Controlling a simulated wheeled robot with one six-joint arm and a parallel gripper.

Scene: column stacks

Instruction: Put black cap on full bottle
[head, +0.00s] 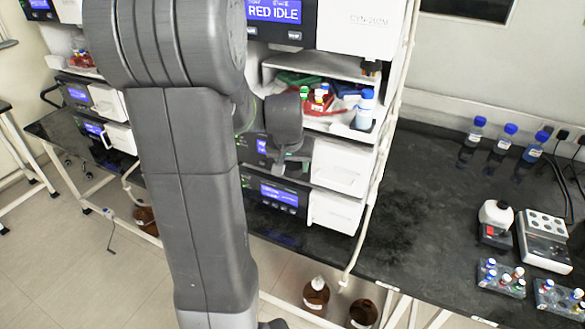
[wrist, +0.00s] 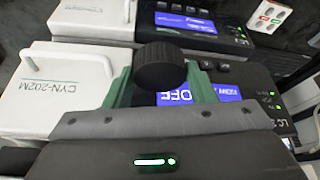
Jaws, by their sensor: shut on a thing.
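In the wrist view, my gripper (wrist: 160,82) is shut on a round, ribbed black cap (wrist: 161,65), with a green finger on each side of it. In the head view my wrist and gripper are in front of the instrument stack, and I cannot make out the cap there. A clear bottle with a blue cap (head: 364,110) stands on the stack's open shelf, right of my gripper. Brown bottles (head: 316,295) (head: 362,313) stand low under the bench. I cannot tell which bottle is the full one.
The instrument stack (head: 340,165) with white drawers and lit screens surrounds my gripper. A red tray (head: 322,104) with small vials shares the open shelf. Blue-capped bottles (head: 504,138), vial racks (head: 501,278) and small devices (head: 545,238) stand at right. The middle black bench (head: 415,210) is clear.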

